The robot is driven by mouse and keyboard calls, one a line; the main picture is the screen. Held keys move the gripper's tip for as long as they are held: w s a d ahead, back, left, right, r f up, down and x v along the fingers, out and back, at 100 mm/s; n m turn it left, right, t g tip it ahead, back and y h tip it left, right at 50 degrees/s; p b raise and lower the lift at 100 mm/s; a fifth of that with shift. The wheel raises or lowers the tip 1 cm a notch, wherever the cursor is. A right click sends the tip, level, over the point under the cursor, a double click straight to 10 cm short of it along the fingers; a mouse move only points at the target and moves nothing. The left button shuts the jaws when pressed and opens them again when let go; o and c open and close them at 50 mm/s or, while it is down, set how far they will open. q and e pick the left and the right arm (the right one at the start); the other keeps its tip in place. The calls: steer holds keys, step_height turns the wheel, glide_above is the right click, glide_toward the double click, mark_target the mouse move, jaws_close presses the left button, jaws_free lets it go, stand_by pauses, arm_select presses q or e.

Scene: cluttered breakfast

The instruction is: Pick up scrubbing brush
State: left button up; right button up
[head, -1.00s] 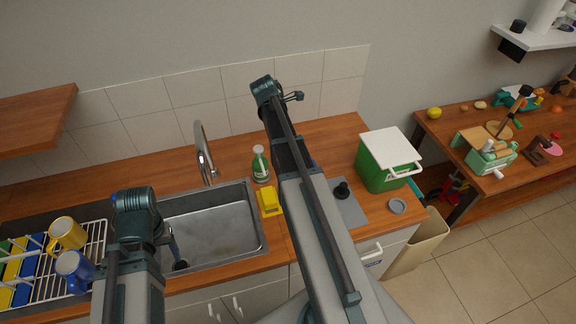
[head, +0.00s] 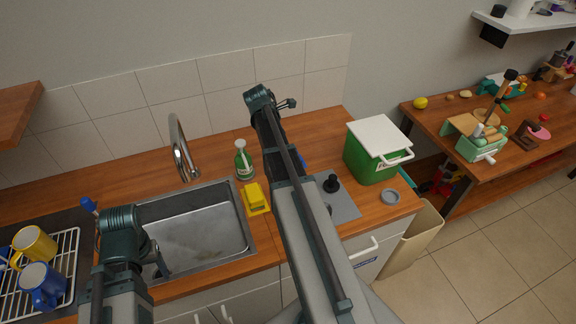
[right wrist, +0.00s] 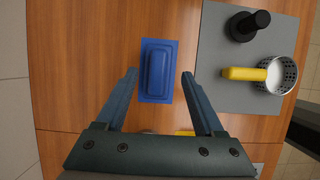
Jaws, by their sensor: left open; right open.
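In the right wrist view a blue block (right wrist: 156,70) with a flat base and rounded raised top lies on the wooden counter. It looks most like the scrubbing brush, though its bristles are not visible. My right gripper (right wrist: 159,75) is open, with one finger on each side of the block. In the head view my right arm hides most of the block; only a blue bit (head: 302,160) shows. A blue handle-like thing (head: 88,204) shows behind my left wrist; I cannot tell what it is. My left gripper (head: 158,264) is over the sink's left side.
The sink (head: 200,240) has a tap behind it. A green bottle (head: 243,160) and a yellow block (head: 255,199) stand right of it. A green bin (head: 372,158) stands right; a rack (head: 62,290) with mugs, left.

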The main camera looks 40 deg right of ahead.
arm_select(q)
step_height(320, 180, down, 4)
steer(key=b, duration=0.4)
steer(key=shift+f+b, duration=0.25)
steer(key=shift+b, duration=0.05)
arm_select(e)
steer(key=f, duration=0.4)
steer(key=shift+d+f, duration=0.25)
arm_select(q)
steer(key=shift+f+b, duration=0.35)
steer(key=shift+f, duration=0.05)
arm_select(e)
steer(key=shift+d+f, duration=0.25)
steer(key=shift+f, duration=0.15)
arm_select(q)
steer(key=shift+r, duration=0.1)
arm_select(e)
steer(key=shift+r, duration=0.1)
jaws_close()
